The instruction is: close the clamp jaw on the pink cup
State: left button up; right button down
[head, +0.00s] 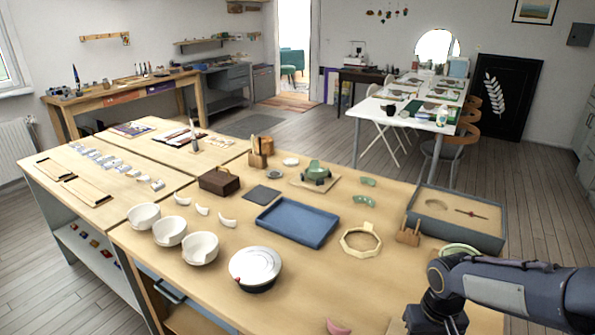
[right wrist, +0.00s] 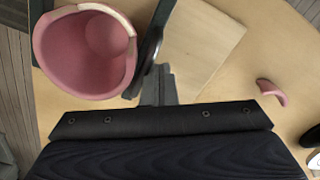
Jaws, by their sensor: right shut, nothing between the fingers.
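The pink cup (right wrist: 68,58) shows in the right wrist view at upper left, its open mouth toward the camera. A cream piece sits along its upper right rim. A dark clamp jaw (right wrist: 149,45) stands at the cup's right side; I cannot tell whether it touches the wall. A pale wooden board (right wrist: 205,45) lies to its right. My right gripper (right wrist: 157,82) is shut and empty, its tips by the jaw's lower end, just right of the cup. In the head view my right gripper (head: 437,318) is at the bottom right edge. My left gripper is not in view.
A pink shard (right wrist: 272,92) lies right of the board; it also shows in the head view (head: 338,327). A white round container (head: 256,265), a blue tray (head: 298,221), an octagonal frame (head: 361,240) and a grey box (head: 455,215) stand farther back. Table between shard and container is clear.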

jog(key=shift+s+d, duration=0.45)
jog(key=shift+d, duration=0.25)
jog(key=shift+s+d, duration=0.4)
jog(key=shift+d, duration=0.3)
jog(key=shift+w+a, duration=0.1)
jog(key=shift+a, duration=0.1)
jog(key=shift+w+a, duration=0.15)
jog(key=shift+a, duration=0.15)
jog(key=shift+w, duration=0.1)
jog(key=shift+r+p, duration=3.75)
jog(key=shift+r, duration=0.8)
